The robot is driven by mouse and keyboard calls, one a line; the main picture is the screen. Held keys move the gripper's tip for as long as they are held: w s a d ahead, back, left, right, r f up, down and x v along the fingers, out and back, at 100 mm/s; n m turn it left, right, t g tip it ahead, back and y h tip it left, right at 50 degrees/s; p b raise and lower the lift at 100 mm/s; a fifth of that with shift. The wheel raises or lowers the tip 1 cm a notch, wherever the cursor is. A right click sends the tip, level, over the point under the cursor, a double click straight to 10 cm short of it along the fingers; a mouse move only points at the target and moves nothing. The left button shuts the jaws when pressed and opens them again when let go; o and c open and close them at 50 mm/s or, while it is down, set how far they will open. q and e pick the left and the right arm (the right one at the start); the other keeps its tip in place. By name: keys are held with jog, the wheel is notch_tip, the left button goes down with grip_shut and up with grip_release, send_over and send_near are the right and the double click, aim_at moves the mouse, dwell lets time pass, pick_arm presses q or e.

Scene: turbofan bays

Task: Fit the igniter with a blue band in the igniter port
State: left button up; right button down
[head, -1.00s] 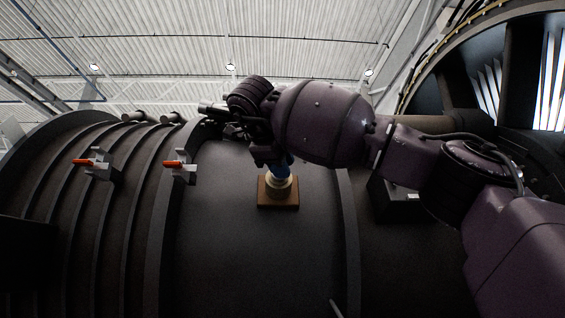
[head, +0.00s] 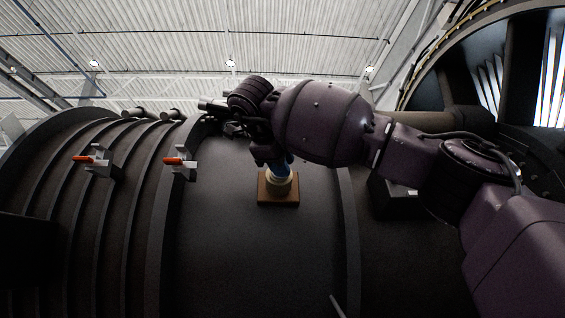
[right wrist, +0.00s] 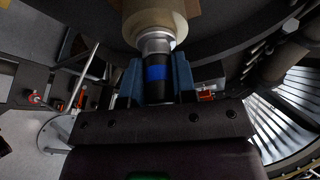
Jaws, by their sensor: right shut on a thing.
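My right gripper (head: 281,170) is at the engine casing, just above the igniter port, with its arm coming in from the right. In the right wrist view, its blue fingers (right wrist: 156,84) are shut on the igniter (right wrist: 156,74), a black cylinder with a blue band and a metal end. The metal end meets the cream collar of the igniter port (right wrist: 150,22). How deep it sits inside is hidden. In the head view the port is a cream ring on a brown square block (head: 278,198); the gripper hides the igniter there. My left gripper is not in view.
Two grey brackets with orange handles, a left one (head: 98,162) and a right one (head: 180,165), stand out from the ribbed dark casing (head: 245,240). A dark box (head: 397,197) sits right of the port, below my arm. The casing below the port is mostly clear.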

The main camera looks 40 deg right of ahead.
jog(key=c, duration=0.8)
grip_release()
jog(key=shift+c, duration=0.2)
jog(key=b+v, duration=0.1)
jog(key=v, duration=0.9)
jog(key=shift+s+a+r, duration=0.15)
jog(key=shift+a, duration=0.15)
